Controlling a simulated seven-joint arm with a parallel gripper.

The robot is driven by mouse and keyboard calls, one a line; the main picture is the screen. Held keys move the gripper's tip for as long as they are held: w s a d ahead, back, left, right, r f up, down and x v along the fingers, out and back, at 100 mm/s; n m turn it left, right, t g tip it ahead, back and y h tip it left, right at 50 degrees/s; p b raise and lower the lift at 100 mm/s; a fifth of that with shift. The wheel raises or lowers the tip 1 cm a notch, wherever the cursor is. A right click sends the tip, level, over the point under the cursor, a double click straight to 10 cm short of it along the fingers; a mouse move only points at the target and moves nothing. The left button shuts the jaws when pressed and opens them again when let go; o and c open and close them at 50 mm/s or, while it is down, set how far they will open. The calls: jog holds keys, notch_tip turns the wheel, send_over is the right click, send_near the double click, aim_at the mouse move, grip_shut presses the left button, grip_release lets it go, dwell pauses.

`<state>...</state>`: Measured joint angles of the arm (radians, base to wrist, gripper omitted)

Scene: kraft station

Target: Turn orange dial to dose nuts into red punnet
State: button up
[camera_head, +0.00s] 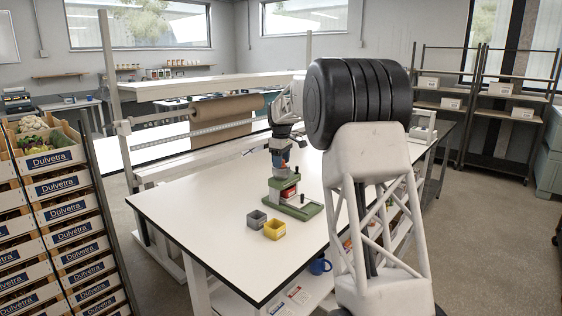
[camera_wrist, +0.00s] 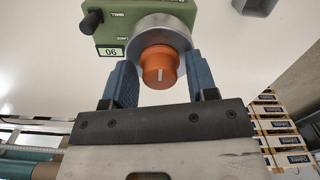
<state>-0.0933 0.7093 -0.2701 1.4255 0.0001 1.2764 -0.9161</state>
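The green dispenser (camera_head: 299,208) stands on the white table, and part of its body (camera_wrist: 108,32) fills the top of the wrist view. Its orange dial (camera_wrist: 158,70) sits in front of a silver ring (camera_wrist: 160,38) and has a pale pointer line. My gripper (camera_wrist: 158,62) is open, with one blue finger on each side of the dial. Gaps show between the dial and both fingers. In the head view my gripper (camera_head: 280,160) is at the dispenser's top. The red punnet (camera_head: 289,193) is low at the dispenser, partly hidden. No nuts are discernible.
A grey punnet (camera_head: 257,219) and a yellow punnet (camera_head: 275,230) stand on the table (camera_head: 215,212) in front of the dispenser. A black knob (camera_wrist: 92,21) sticks out of the dispenser's side. The left part of the table is clear. Stacked Dulvetra crates (camera_head: 72,234) stand left.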

jog(key=c, duration=0.8)
jog(key=shift+m, duration=0.3)
jog(key=m, duration=1.3)
jog(key=shift+m, duration=2.2)
jog(key=shift+r, duration=0.1)
